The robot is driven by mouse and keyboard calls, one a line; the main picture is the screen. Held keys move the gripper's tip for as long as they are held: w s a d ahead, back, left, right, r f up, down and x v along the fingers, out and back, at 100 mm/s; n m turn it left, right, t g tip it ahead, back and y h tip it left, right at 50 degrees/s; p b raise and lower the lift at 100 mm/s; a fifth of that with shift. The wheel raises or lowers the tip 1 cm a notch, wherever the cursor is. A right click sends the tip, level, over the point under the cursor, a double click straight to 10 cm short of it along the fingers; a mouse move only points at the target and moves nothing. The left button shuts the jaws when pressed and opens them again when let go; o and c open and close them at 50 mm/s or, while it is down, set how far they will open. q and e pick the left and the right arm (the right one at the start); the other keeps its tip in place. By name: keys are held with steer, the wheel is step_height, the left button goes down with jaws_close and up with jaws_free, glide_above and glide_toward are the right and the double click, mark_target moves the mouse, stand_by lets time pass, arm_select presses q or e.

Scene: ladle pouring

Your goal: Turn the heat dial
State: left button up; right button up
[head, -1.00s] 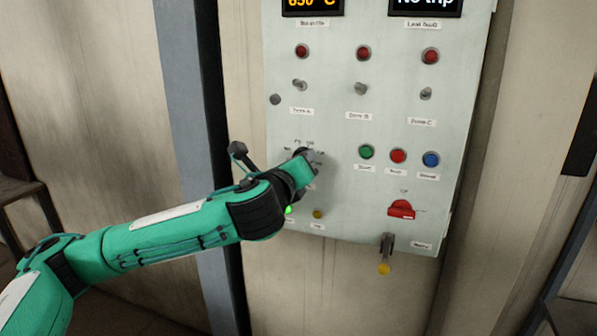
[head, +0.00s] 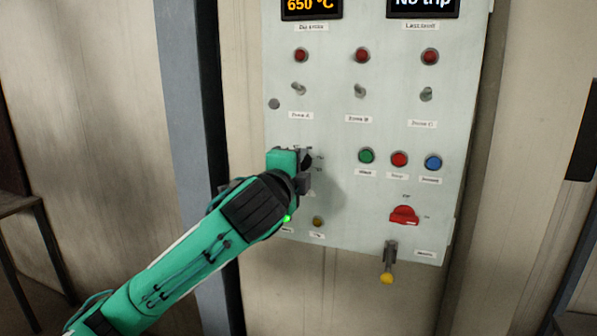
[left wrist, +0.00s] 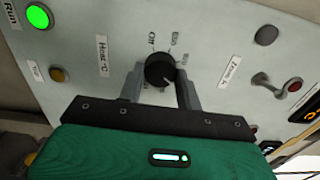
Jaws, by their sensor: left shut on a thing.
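The heat dial is a round black knob (left wrist: 160,70) on the grey control panel (head: 340,130), with printed marks around it in the left wrist view. My left gripper (left wrist: 160,82) is at the panel with one finger on each side of the knob, shut on it. In the head view my left gripper (head: 304,168) covers most of the dial, and only a dark bit of it shows beside the fingers. A display (head: 312,8) at the top of the panel reads 650 °C. My right gripper is not in view.
Toggle switches (head: 360,91) and red lamps (head: 362,55) sit above the dial. Green (head: 366,156), red (head: 399,159) and blue (head: 433,162) buttons are to its right. A red rotary switch (head: 404,215) and a yellow-tipped lever (head: 388,272) are lower right.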

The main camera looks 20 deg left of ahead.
arm_select(q)
steer(key=n, duration=2)
steer(key=shift+a+p, duration=0.1)
steer(key=shift+p, duration=0.2)
steer(key=shift+n, duration=0.3)
steer(key=o, duration=1)
